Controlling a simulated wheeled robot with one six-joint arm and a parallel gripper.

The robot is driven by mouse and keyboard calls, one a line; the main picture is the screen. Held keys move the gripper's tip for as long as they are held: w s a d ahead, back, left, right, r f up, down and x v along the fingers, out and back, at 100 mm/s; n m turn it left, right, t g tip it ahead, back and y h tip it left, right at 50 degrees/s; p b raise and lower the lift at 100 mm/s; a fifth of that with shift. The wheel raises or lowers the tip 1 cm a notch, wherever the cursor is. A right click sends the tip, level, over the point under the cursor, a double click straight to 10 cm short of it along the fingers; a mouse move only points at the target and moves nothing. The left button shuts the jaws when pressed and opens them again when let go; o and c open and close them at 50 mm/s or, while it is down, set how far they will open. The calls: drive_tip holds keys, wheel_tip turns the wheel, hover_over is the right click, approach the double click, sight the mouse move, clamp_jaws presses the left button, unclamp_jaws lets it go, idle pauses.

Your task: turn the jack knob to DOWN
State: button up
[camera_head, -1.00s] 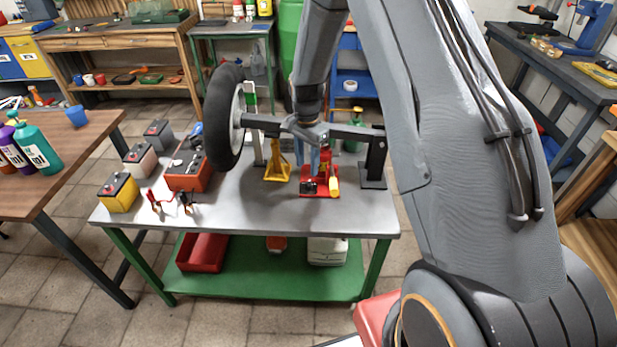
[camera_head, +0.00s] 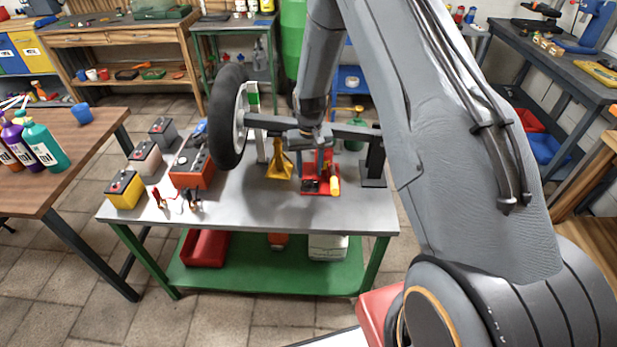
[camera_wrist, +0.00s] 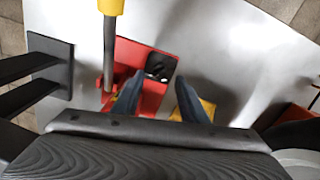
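The knob lies beyond the gap between the fingertips in the wrist picture. In the head view my wrist is above the jack and the fingers are hard to make out.
A yellow stand (camera_head: 280,165) is just left of the jack. A black wheel (camera_head: 228,117) on a horizontal beam and a black post (camera_head: 374,160) are close to my wrist.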

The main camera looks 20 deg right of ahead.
sight(310, 180)
drive_tip(key=shift+f+p, duration=0.6)
drive_tip(key=shift+f, duration=1.55)
drive_tip(key=shift+c, duration=0.2)
